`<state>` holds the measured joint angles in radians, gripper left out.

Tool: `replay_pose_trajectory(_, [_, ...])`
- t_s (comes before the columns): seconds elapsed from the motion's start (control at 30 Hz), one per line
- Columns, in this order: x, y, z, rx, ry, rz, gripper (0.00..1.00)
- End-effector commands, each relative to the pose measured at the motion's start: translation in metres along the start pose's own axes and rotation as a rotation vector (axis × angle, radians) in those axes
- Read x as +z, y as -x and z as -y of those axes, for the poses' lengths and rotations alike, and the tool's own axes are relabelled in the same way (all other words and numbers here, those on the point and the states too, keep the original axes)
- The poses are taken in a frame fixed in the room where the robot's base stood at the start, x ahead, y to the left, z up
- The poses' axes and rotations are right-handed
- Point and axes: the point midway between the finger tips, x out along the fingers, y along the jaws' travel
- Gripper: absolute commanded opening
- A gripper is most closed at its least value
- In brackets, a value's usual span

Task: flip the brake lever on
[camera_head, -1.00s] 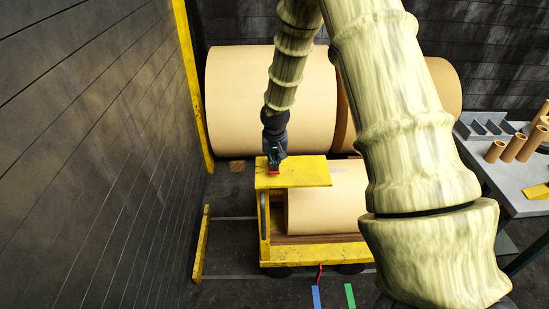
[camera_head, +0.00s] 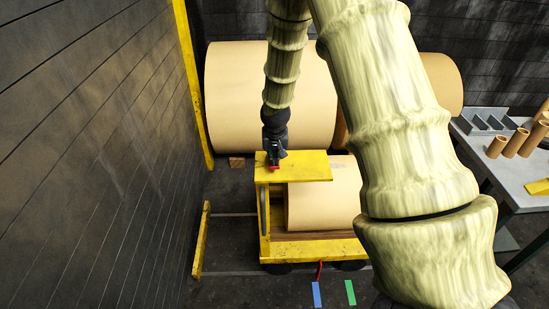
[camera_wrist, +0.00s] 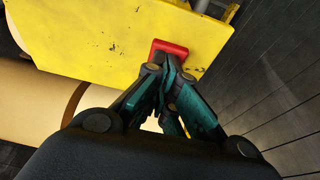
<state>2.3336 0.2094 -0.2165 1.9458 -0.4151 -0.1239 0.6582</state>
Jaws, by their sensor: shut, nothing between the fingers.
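A yellow cart (camera_head: 312,248) carries a tan roll and has a yellow top plate (camera_head: 312,168). A small red handle (camera_head: 274,168) is at the plate's left end; in the wrist view the red handle (camera_wrist: 170,47) lies against the yellow panel, just beyond the fingertips. My gripper (camera_head: 273,158) is over that end of the plate. In the wrist view my gripper (camera_wrist: 167,68) is shut and empty, its tips at the red handle, seemingly touching it. A second thin red piece (camera_head: 319,269) hangs at the cart's lower front. I cannot tell which red part is the brake lever.
A dark wall (camera_head: 90,150) runs along the left. A grey table (camera_head: 515,175) with tubes is at right. Blue (camera_head: 316,294) and green (camera_head: 350,292) strips mark the floor in front.

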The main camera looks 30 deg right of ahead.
Motion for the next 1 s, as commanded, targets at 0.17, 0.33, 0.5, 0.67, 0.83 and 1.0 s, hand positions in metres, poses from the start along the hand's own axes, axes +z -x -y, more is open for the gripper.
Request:
replay_pose_trajectory(0.17, [0.003, -0.003, 0.000, 0.001, 0.001, -0.023, 0.00])
replay_pose_trajectory(0.33, [0.006, -0.005, 0.000, 0.002, 0.002, -0.069, 0.00])
replay_pose_trajectory(0.5, [0.011, -0.008, 0.000, 0.002, 0.004, -0.140, 0.00])
replay_pose_trajectory(0.67, [0.015, -0.011, 0.000, 0.002, 0.003, -0.220, 0.00])
replay_pose_trajectory(0.83, [0.018, -0.011, 0.000, 0.002, 0.001, -0.295, 0.00])
replay_pose_trajectory(1.0, [0.019, -0.010, 0.000, -0.001, -0.001, -0.329, 0.00])
